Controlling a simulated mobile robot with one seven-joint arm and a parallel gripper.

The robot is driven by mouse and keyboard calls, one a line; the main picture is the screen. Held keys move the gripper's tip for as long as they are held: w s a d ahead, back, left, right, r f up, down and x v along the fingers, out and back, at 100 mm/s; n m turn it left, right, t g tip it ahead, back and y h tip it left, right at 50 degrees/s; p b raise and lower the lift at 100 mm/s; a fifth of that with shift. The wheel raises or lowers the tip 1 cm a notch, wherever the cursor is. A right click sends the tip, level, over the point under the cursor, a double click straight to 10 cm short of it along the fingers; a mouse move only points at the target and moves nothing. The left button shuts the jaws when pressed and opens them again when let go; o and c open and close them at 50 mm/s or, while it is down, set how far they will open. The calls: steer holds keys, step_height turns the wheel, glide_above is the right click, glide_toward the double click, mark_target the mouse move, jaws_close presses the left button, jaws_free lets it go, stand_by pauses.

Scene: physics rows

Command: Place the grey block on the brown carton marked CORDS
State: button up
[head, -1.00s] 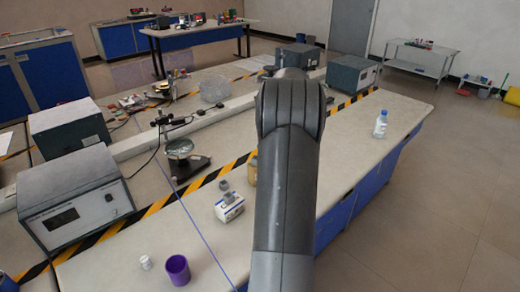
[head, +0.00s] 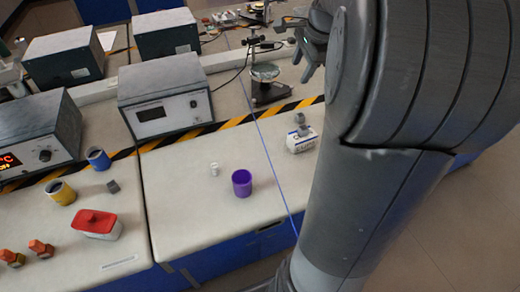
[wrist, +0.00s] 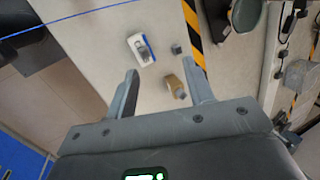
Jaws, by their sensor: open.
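My gripper (wrist: 160,67) is open and empty, its fingers spread above the table in the wrist view; in the head view my gripper (head: 305,60) is at the upper right. A grey block (wrist: 176,49) stands on the table beyond the fingertips. The brown carton (wrist: 172,83) lies between the fingers in the picture, below them, with a small grey item on it; its marking is unreadable, and my arm hides it in the head view. A white-and-blue carton (wrist: 136,43) has a grey item on top; it also shows in the head view (head: 301,145).
A purple cup (head: 242,184) and small white jar (head: 214,169) stand on the table. Another dark grey cube (head: 113,186) sits farther left near a red-lidded box (head: 96,224). A stand with a round glass (head: 265,73) and grey instruments (head: 165,112) are behind the striped tape.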

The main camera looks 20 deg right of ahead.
steer(key=s+a+r+n, duration=0.1)
steer(key=s+a+n, duration=0.8)
steer(key=a, duration=0.4)
steer(key=s+a+f+n+t, duration=0.1)
steer(key=s+a+f+n, duration=0.3)
steer(key=s+a+n, duration=0.3)
steer(key=s+n, duration=0.2)
steer(key=s, duration=0.2)
steer(key=shift+s+a+n+t+h, duration=0.25)
steer(key=shift+s+n+t+h, duration=0.05)
steer(key=shift+s+n+h, duration=0.1)
